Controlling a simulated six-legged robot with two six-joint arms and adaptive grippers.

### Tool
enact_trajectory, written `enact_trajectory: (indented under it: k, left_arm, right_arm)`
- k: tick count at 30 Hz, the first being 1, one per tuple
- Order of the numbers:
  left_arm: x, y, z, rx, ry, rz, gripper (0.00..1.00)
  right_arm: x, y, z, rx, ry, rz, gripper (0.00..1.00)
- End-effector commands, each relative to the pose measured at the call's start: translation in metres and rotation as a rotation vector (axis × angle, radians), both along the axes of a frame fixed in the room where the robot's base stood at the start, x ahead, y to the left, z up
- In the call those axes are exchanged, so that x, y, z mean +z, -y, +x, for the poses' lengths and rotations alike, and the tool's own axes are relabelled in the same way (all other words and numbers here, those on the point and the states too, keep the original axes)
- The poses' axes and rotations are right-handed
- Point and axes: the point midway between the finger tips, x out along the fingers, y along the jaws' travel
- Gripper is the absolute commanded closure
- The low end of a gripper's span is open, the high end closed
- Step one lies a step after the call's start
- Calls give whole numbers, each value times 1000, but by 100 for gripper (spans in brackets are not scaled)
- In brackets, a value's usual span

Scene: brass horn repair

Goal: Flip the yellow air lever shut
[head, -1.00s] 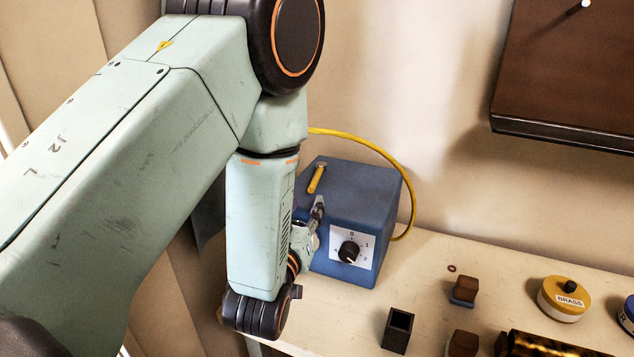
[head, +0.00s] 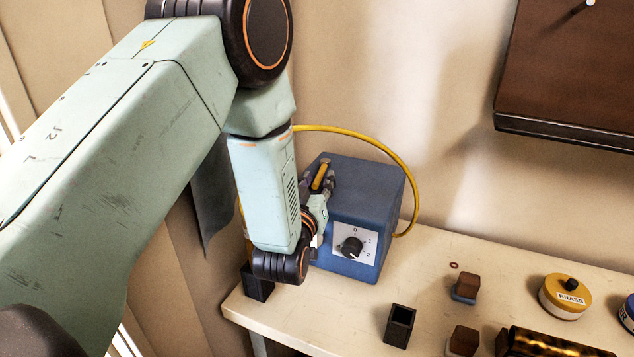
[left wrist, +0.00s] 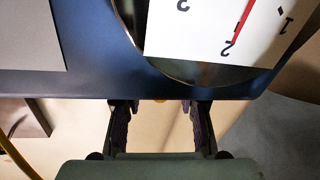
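The yellow air lever (head: 319,177) is on top of the blue box (head: 368,190), near its left edge. In the head view it slants up and away from me. My left gripper (head: 322,184) is at the lever, with its fingers beside it; contact cannot be told. The lever's base is partly hidden by the gripper. My right gripper is not in view.
A black knob (head: 350,248) is on the box front. A yellow hose (head: 400,165) arcs behind the box. A gauge face with a red needle (left wrist: 215,30) shows in the wrist view. A black open holder (head: 398,326) and a brass tin (head: 565,297) stand on the bench (head: 300,315).

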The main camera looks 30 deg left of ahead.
Motion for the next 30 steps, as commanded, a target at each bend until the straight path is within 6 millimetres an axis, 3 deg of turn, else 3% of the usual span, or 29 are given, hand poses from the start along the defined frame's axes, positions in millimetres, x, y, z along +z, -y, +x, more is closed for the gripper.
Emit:
enact_trajectory:
  k: [11,30]
  left_arm:
    - [0,0,-1,1,0,0,99]
    - [0,0,0,1,1,-1,100]
  right_arm:
    - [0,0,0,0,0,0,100]
    - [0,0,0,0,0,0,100]
